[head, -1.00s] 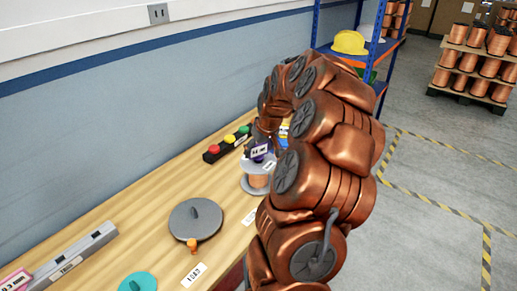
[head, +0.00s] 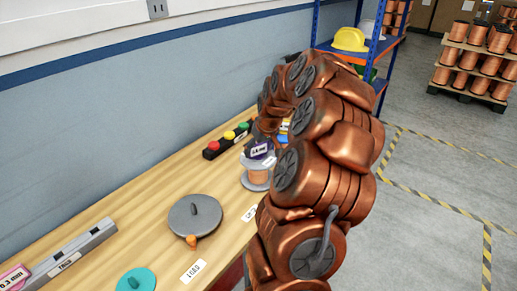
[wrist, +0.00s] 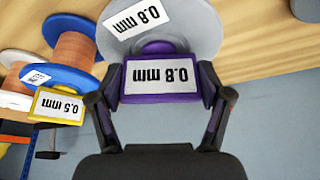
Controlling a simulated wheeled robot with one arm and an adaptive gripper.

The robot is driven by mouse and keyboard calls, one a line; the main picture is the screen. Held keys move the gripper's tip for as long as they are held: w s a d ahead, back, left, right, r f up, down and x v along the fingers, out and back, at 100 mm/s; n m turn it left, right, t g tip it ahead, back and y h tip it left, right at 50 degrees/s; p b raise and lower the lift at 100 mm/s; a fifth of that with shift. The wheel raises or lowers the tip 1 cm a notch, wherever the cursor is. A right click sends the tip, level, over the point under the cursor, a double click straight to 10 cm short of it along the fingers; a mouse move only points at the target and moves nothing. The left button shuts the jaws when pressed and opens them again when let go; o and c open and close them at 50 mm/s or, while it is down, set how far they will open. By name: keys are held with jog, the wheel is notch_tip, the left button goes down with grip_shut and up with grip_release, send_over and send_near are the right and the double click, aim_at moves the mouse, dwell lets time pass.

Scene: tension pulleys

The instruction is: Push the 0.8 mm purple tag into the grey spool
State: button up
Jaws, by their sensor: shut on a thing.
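The purple 0.8 mm tag (wrist: 160,78) is between the two fingers of my gripper (wrist: 160,92), which is shut on it. In the wrist view its label faces the camera, upside down. A rounded purple part of the tag overlaps the flange of the grey spool (wrist: 203,32), which bears a white 0.8 mm label. I cannot tell how deep the tag sits in the spool. In the head view, the purple tag (head: 262,150) is at the top of the grey spool (head: 257,186), which has copper wire and stands on the bench. My arm hides part of this area.
A blue spool (wrist: 72,27) with a yellow 0.5 mm tag (wrist: 58,106) is close by at left in the wrist view. A button box (head: 226,140), a grey disc (head: 195,218) and a teal disc (head: 136,283) lie on the wooden bench (head: 120,215).

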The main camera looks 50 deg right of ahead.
jog(key=shift+a+f, duration=0.1)
jog(key=shift+f, duration=0.1)
jog(key=o, duration=1)
jog(key=shift+r, duration=0.1)
jog(key=v, duration=1.2)
